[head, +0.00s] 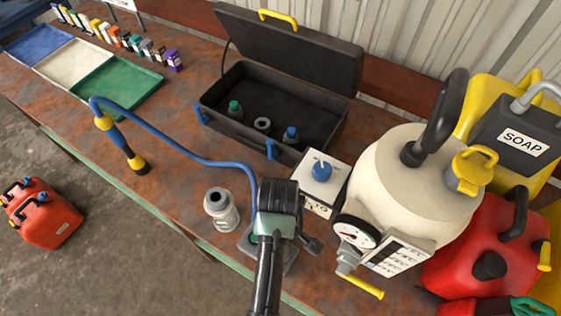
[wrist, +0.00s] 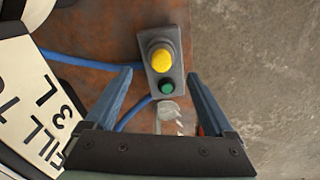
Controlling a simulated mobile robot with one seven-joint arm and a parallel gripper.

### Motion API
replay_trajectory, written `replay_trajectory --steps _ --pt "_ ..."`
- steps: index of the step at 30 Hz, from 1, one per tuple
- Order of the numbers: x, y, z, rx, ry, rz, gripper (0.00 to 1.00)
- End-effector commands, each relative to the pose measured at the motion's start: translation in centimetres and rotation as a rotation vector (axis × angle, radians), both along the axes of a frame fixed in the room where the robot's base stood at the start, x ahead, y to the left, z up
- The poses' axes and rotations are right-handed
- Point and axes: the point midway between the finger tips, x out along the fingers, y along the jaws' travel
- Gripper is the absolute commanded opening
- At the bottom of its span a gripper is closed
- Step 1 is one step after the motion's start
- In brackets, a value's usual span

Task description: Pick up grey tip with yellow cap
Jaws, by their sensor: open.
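In the wrist view a round yellow cap (wrist: 162,60) stands on a grey block (wrist: 155,85), with a smaller green round piece (wrist: 167,87) just below it.
A large cream tank (head: 400,185) and a FILL TO box (head: 322,183) stand close on the right. A clear jar (head: 221,210) stands left of my gripper. Behind is an open black case (head: 220,95) with capped tips. A blue hose (head: 190,150) crosses the bench.

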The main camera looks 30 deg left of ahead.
Motion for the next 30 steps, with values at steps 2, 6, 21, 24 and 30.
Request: replay_trajectory --steps 2,6,21,24,30 --pt "-0.1 0.0 -0.4 -0.001 0.001 0.0 0.88" --pt "-0.4 -0.3 -1.5 -0.001 0.004 -0.002 0.88" --pt "-0.4 -0.5 -5.6 0.0 -0.002 -0.002 0.88" --pt "-0.4 -0.5 -5.6 0.0 -0.002 -0.002 0.86" --pt "-0.4 -0.5 -5.5 0.0 -0.002 -0.002 0.5"
